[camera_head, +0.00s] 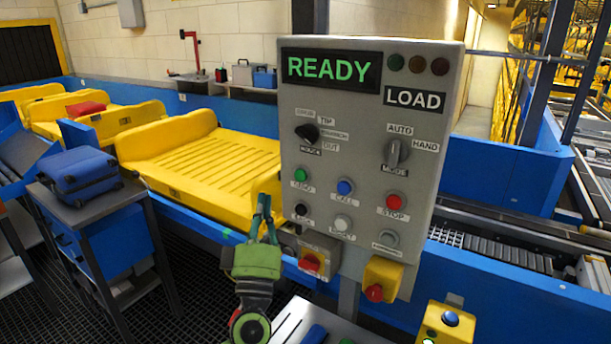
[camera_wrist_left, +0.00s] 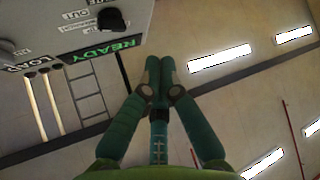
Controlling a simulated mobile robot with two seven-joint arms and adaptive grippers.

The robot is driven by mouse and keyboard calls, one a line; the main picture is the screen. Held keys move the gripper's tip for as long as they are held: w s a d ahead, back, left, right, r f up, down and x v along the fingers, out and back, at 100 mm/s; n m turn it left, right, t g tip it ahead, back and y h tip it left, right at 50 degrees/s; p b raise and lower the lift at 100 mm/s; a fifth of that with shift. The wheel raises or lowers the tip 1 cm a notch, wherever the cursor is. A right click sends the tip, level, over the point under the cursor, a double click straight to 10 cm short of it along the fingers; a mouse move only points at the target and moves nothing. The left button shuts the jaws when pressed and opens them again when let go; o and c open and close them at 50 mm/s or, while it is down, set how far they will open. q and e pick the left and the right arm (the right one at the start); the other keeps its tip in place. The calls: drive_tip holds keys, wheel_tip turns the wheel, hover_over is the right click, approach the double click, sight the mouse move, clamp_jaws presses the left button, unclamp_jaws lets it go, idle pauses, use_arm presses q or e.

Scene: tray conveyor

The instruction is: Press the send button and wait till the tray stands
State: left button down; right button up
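The grey control panel (camera_head: 357,215) stands in the middle of the head view, and its display (camera_head: 331,68) reads READY. The green send button (camera_head: 300,175) is at its left side. My left gripper (camera_head: 263,203) points up beside the panel's lower left edge, left of and below the send button in the picture. Its fingertips (camera_wrist_left: 158,72) meet in the left wrist view, with nothing between them. An empty yellow tray (camera_head: 205,165) sits on the blue conveyor behind the gripper. My right gripper is not in view.
More yellow trays stand farther left, one with a red item (camera_head: 86,108). A blue suitcase (camera_head: 77,176) lies on a stand at the left. A small yellow button box (camera_head: 449,324) is at lower right.

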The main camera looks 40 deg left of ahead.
sight(300, 176)
use_arm(q)
drive_tip(key=shift+w, duration=0.15)
drive_tip(key=shift+w+a+b, duration=0.15)
drive_tip(key=shift+w+b, duration=0.15)
drive_tip(key=shift+w, duration=1.15)
drive_tip(key=shift+w+a+b, duration=0.2)
drive_tip(key=shift+w+b, duration=0.1)
drive_tip(key=shift+w, duration=1.1)
drive_tip(key=shift+w+a+b, duration=0.15)
drive_tip(key=shift+w+b, duration=0.15)
drive_tip(key=shift+w, duration=1.15)
drive_tip(key=shift+w, duration=0.1)
drive_tip(key=shift+w, duration=0.3)
drive_tip(key=shift+w+a, duration=0.1)
drive_tip(key=shift+w, duration=0.35)
drive_tip(key=shift+s, duration=0.15)
drive_tip(key=shift+s+p, duration=0.45)
drive_tip(key=shift+s, duration=0.3)
